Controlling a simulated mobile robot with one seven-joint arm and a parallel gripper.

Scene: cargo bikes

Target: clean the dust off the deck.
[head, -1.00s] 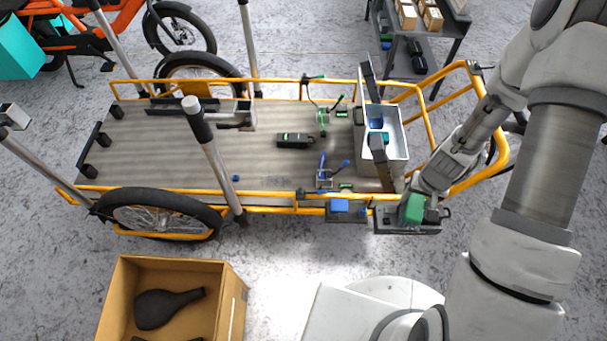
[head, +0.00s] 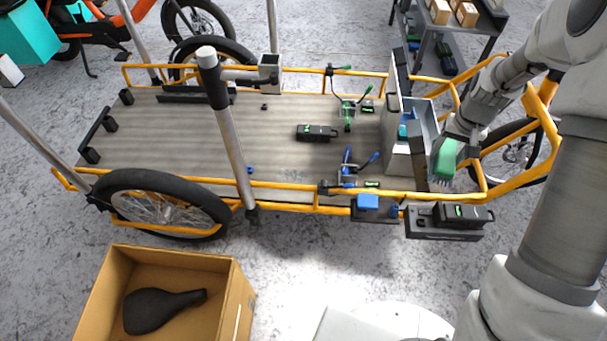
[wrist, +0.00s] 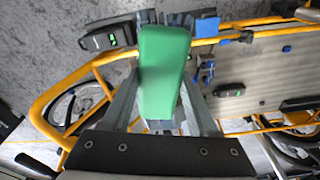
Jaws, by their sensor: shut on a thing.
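The deck (head: 190,130) of the yellow-framed cargo bike is a flat grey-brown board; it also shows in the wrist view (wrist: 260,85). It has streaks and darker patches, but I cannot clearly tell dust from its grain. My gripper (head: 452,145) is shut on a green brush (head: 447,155), with pale bristles pointing down. The brush is beyond the deck's right end, beside the open metal box, and appears above the frame rail. In the wrist view the green brush (wrist: 164,75) sits between the fingers and hides part of what is behind it.
On the deck are a black device (head: 316,132), green clamps (head: 347,112), blue clamps (head: 352,165) and the metal box (head: 425,130). Upright posts (head: 228,130) rise along the sides. A black side tray (head: 428,228) holds another device. A cardboard box (head: 245,300) stands in front.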

